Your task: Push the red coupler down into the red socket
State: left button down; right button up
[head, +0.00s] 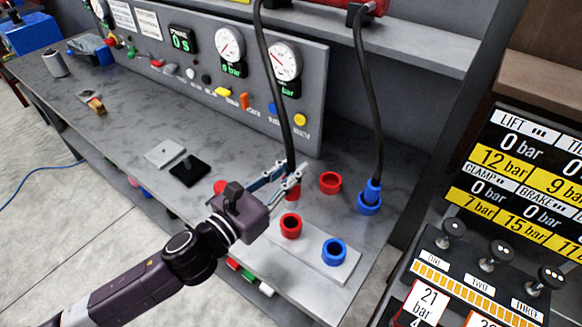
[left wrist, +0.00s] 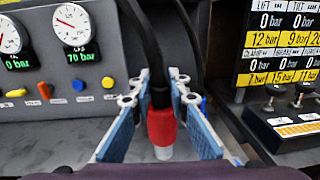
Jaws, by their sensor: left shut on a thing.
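The red coupler (head: 292,193), on the end of a black hose, is between the fingers of my left gripper (head: 291,178), which is shut on it. In the left wrist view the red coupler (left wrist: 161,127) hangs upright between the two fingers, with a pale tip below. One empty red socket (head: 330,182) stands on the bench just right of the coupler. Another red socket (head: 290,225) is on a light plate (head: 313,259) nearer the front. The coupler appears apart from both sockets. My right gripper is not in view.
A blue coupler (head: 372,190) on a second hose sits in a blue socket (head: 368,206) to the right. An open blue socket (head: 334,250) is on the plate. The gauge panel (head: 205,75) stands behind; a lever console (head: 490,262) is at right. The bench's left middle is mostly clear.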

pick_arm(q)
jog(key=shift+a+r, duration=0.1)
jog(key=shift+r, duration=0.05)
notch_tip(320, 180, down, 4)
jog(key=b, duration=0.2)
jog(key=shift+b, duration=0.4)
jog(key=shift+f+b, duration=0.5)
jog(key=shift+f, duration=0.4)
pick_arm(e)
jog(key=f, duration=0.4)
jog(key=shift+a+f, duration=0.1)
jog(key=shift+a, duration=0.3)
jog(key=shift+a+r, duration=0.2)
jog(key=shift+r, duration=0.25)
pick_arm(q)
jog(key=shift+f, duration=0.25)
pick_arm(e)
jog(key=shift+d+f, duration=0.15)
